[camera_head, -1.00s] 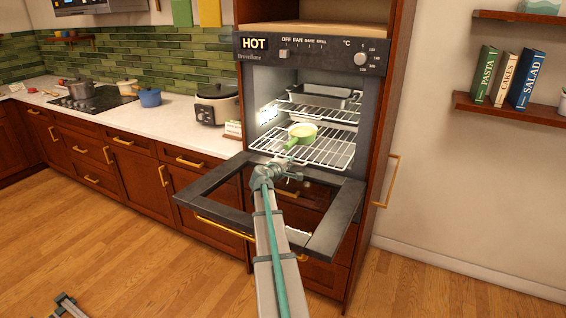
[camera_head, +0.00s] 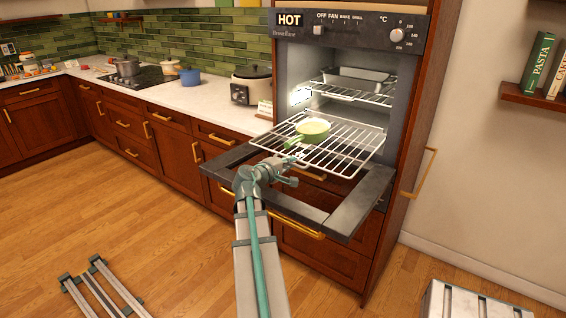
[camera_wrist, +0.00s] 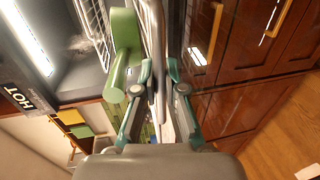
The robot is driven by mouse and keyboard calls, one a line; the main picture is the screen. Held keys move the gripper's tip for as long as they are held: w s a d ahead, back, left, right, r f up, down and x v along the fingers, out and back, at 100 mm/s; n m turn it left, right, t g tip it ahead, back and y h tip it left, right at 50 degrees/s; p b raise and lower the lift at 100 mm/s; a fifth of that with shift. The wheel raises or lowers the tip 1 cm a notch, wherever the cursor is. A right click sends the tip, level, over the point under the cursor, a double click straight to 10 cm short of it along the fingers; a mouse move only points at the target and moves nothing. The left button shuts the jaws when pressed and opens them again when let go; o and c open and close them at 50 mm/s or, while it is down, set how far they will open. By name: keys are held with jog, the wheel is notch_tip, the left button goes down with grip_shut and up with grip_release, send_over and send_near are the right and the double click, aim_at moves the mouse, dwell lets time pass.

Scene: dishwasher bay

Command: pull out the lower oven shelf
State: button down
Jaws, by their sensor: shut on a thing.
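The lower oven shelf (camera_head: 352,148) is a wire rack that sticks out of the oven over the lowered door (camera_head: 345,222). A green pan (camera_head: 314,128) sits on it with its handle toward the front. My gripper (camera_head: 292,172) is at the rack's front edge, just below the pan's handle. In the wrist view my gripper (camera_wrist: 160,85) is shut on the rack's front bar (camera_wrist: 157,40), with the green pan (camera_wrist: 122,50) close on the left. The exact finger contact is small in the head view.
The upper rack (camera_head: 355,94) holds a metal tray (camera_head: 357,78) inside the oven. The open door lies flat under the lower shelf. A slow cooker (camera_head: 251,86) stands on the counter at left. The floor (camera_head: 150,235) in front is mostly clear.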

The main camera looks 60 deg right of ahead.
dwell(0.3)
jog(key=c, duration=1.2)
grip_release()
jog(key=shift+c, duration=0.2)
jog(key=shift+a, duration=0.1)
jog(key=v, duration=1.2)
